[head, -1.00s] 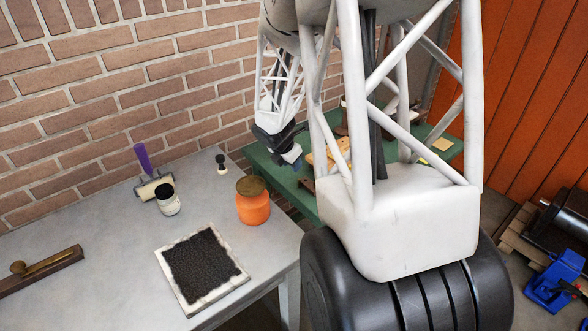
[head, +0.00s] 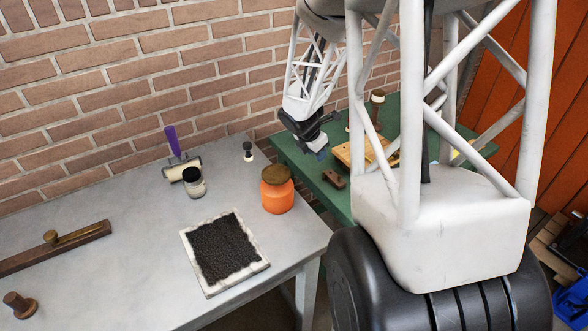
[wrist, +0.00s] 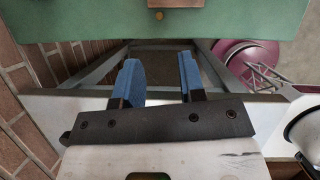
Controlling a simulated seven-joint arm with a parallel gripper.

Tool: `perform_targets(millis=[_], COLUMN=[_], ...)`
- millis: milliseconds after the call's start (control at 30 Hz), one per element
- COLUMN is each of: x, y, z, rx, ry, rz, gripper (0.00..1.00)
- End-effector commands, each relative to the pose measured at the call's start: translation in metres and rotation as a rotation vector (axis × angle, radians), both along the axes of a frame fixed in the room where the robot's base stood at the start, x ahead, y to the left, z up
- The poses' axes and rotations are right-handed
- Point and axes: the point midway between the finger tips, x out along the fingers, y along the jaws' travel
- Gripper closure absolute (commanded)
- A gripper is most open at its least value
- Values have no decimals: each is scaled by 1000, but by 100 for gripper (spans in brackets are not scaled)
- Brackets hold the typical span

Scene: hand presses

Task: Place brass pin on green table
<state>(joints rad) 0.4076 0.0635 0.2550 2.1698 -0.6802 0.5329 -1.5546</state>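The green table (head: 309,178) stands behind and right of the grey table; its edge also crosses the top of the wrist view (wrist: 100,20). A small round brass-coloured thing (wrist: 159,15) shows by a brown block at that edge; I cannot tell whether it is the brass pin. The brown block (head: 333,179) lies near the green table's front edge in the head view. No pin can be made out for certain. My gripper (head: 320,152) hangs by the green table's left part. In the wrist view its blue fingers (wrist: 160,82) are apart with nothing seen between them.
The grey table (head: 120,235) holds an orange jar (head: 277,196), a black-topped jar (head: 194,186), a purple-handled roller (head: 180,160), a framed dark slab (head: 222,252) and a brown knob (head: 20,304). A wooden board (head: 352,153) lies on the green table. A brick wall stands behind.

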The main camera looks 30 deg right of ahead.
Motion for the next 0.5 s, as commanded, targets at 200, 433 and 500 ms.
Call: perform_targets(millis=[200, 433, 500], x=[-9, -30, -39], y=[23, 66, 80], z=[24, 66, 79], rx=[15, 54, 72], ry=[-57, -163, -197], rz=[-107, -322, -396], gripper=[63, 63, 63])
